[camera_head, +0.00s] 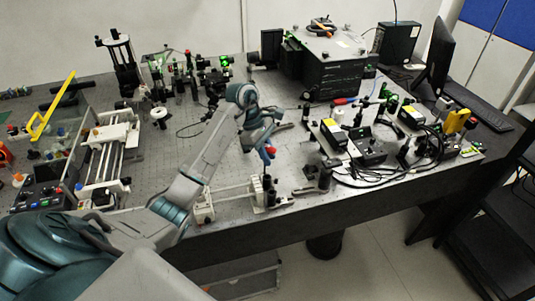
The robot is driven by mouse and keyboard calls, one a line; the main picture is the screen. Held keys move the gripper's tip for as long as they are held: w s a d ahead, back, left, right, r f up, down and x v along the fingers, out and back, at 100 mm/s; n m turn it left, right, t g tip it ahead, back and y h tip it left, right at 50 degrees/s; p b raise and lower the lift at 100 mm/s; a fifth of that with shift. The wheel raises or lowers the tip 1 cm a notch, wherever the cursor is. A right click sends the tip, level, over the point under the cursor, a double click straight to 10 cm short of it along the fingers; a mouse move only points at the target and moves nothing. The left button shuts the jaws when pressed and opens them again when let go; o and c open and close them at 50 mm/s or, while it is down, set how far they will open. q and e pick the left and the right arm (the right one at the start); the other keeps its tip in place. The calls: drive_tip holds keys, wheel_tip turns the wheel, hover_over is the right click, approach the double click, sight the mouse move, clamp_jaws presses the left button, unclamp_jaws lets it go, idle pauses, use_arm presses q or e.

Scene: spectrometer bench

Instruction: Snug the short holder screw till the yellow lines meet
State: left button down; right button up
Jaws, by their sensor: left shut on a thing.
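My left arm comes in from the lower left, and its gripper (266,143) points down over the front middle of the bench. It is shut on a small red-and-blue piece (269,153), which looks like a tool handle or a knob; I cannot tell which. Just below it stands a small dark holder (268,187) at the right end of a pale rail assembly. Whether the piece touches the holder cannot be made out. The screw and the yellow lines are too small to see. My right gripper is out of view.
A white rail frame (108,150) stands at left beside a yellow bar (52,104). A large dark box (322,62) stands at the back. Cabled optics and black boxes (367,150) crowd the right. The bench's front edge lies close below the holder.

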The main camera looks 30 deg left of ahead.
use_arm(q)
drive_tip(key=shift+f+b, duration=0.6)
drive_tip(key=shift+f, duration=0.05)
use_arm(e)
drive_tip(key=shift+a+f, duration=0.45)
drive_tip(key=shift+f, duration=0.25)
use_arm(q)
drive_tip(key=shift+r, duration=0.1)
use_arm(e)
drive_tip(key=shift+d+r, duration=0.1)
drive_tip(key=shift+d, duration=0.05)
